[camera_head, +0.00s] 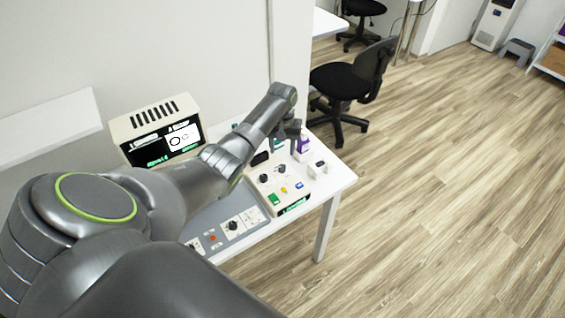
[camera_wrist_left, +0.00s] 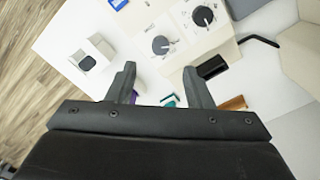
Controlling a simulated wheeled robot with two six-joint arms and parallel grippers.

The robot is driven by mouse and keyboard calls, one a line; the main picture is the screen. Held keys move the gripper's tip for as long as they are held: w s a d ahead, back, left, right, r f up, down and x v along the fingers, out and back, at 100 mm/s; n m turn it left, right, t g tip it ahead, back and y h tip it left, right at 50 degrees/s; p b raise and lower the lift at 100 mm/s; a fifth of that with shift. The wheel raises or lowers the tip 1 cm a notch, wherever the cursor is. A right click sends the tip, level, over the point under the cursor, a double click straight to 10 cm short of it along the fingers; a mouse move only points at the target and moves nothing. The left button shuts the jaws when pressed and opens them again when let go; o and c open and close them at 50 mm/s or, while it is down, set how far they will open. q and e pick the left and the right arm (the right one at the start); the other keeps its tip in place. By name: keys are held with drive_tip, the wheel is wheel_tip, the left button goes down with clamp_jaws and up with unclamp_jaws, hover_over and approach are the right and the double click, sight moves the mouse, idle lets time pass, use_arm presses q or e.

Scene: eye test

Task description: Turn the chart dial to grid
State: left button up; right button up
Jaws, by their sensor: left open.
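A cream control box (camera_head: 290,183) on the white table carries two dark round dials, one at the left (camera_head: 264,178) and one at the right (camera_head: 281,167). In the left wrist view a dial with a grey face (camera_wrist_left: 160,45) and a larger dial with a dark knob (camera_wrist_left: 203,16) show near the top. Their labels are too small to read, so I cannot tell which is the chart dial. My left gripper (camera_head: 287,140) is open and empty above the back of the box, apart from the dials. It also shows in the left wrist view (camera_wrist_left: 159,70). My right gripper is not in view.
A screen unit (camera_head: 156,118) stands at the back left of the table (camera_head: 341,178). A grey panel (camera_head: 208,222) with another knob (camera_head: 233,225) lies in front, partly hidden by my arm. A small white device (camera_head: 318,168) and a purple box (camera_head: 303,146) stand near the gripper.

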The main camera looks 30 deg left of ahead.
use_arm(q)
hover_over(282, 167)
wheel_tip(282, 167, down, 4)
drive_tip(key=shift+f, duration=0.15)
wheel_tip(282, 167, down, 3)
drive_tip(key=shift+b, duration=0.55)
drive_tip(key=shift+f, duration=0.5)
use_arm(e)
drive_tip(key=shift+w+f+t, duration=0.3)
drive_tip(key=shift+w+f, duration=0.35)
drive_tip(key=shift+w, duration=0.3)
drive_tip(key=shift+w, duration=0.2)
use_arm(q)
drive_tip(key=shift+c, duration=0.9)
drive_tip(key=c, duration=0.8)
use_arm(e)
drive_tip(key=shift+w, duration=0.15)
